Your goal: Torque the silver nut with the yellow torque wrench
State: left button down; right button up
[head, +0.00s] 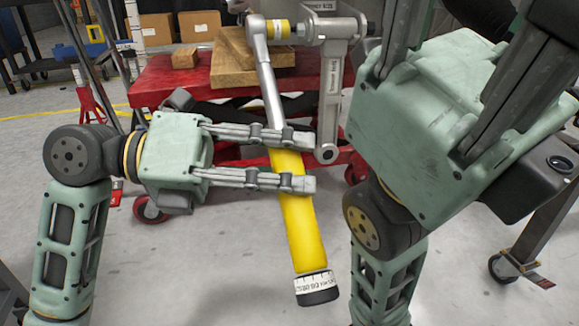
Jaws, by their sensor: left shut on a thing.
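The yellow torque wrench (302,228) hangs down at a slant in the head view, with a silver shaft above its handle and a white scale near its black end. My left gripper (306,160) is shut across the upper part of the yellow handle. The wrench head is at the top, with a yellow socket (279,30) against the grey metal fixture arm (330,70). The silver nut cannot be made out; the socket may hide it. My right gripper (455,75) is large at the right, its fingers pointing up and its tips cut off by the frame.
A red cart (165,85) with wooden blocks (238,66) stands behind the wrench. Cardboard boxes (200,26) and a red jack stand (84,98) are at the back left. The grey floor below the wrench is clear. A wheeled stand leg (525,245) is at the lower right.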

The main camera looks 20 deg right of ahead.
pick_arm(q)
jog(key=shift+a+r, duration=0.15)
jog(key=shift+s+f+v, duration=0.1)
jog(key=shift+s+v, duration=0.05)
jog(key=shift+v, duration=0.6)
jog(key=shift+s+f+v, duration=0.1)
jog(key=shift+s+v, duration=0.05)
jog(key=shift+v, duration=0.6)
jog(key=shift+s+f+v, duration=0.1)
jog(key=shift+s+v, duration=0.05)
jog(key=shift+v, duration=0.6)
jog(key=shift+a, duration=0.1)
